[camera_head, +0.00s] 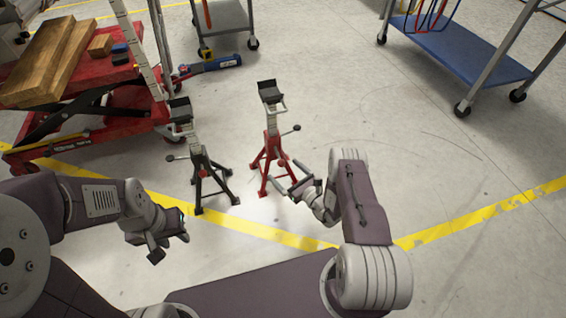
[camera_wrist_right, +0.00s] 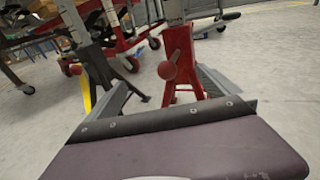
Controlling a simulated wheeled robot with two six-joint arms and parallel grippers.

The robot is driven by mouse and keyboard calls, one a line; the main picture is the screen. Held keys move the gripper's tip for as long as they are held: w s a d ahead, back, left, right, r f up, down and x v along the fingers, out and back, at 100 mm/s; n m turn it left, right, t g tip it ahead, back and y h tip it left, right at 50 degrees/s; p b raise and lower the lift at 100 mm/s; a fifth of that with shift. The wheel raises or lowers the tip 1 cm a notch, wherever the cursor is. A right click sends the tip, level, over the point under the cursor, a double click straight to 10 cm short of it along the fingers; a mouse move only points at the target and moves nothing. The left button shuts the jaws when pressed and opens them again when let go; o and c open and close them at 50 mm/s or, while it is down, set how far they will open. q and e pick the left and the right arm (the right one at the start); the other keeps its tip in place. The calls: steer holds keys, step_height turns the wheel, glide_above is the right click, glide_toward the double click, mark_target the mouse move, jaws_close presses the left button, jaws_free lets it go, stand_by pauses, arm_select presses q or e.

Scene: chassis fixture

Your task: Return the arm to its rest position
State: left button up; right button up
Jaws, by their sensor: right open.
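My right gripper (camera_head: 292,186) is low at the right of the red jack stand (camera_head: 272,148), its fingers pointing toward the stand. In the right wrist view the two fingers (camera_wrist_right: 160,88) are spread wide and nothing is gripped. The red stand (camera_wrist_right: 181,62) shows between and beyond them, with its round lever knob toward the camera. I cannot tell whether a finger touches the stand. My left gripper (camera_head: 168,246) hangs at the lower left, with its fingertips apart and empty.
A dark jack stand (camera_head: 201,165) stands upright left of the red one. A red lift table (camera_head: 130,98) bearing wooden blocks (camera_head: 50,58) is at the upper left. A blue cart (camera_head: 465,52) is at the upper right. The floor right of centre is clear, crossed by a yellow line (camera_head: 480,214).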

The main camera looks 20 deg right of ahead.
steer(key=s+p, duration=0.1)
steer(key=s, duration=0.3)
stand_by(0.3)
